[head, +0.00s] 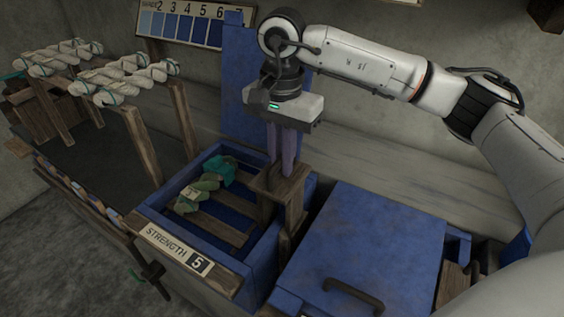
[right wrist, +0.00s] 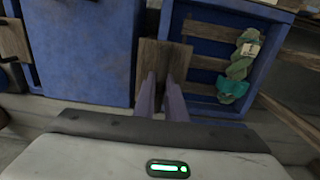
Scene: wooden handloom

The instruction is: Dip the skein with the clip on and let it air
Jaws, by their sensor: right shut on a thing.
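A green skein (head: 197,195) with a pale tag lies on wooden slats inside the open blue vat (head: 160,212). A teal piece (head: 222,171) is at its far end; I cannot tell whether it is the clip. The skein also shows in the right wrist view (right wrist: 242,55). My right gripper (head: 284,176) points down and is shut on the wooden lever block (head: 272,186) at the vat's right side, apart from the skein. The block also shows in the right wrist view (right wrist: 162,55). My left gripper is not in view.
A strength plate (head: 176,247) on the vat's front reads 5. A blue lid (head: 370,250) with a dark handle is at the right. White skeins (head: 120,78) lie on a wooden rack at the left. A numbered blue shade chart (head: 185,25) is on the wall.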

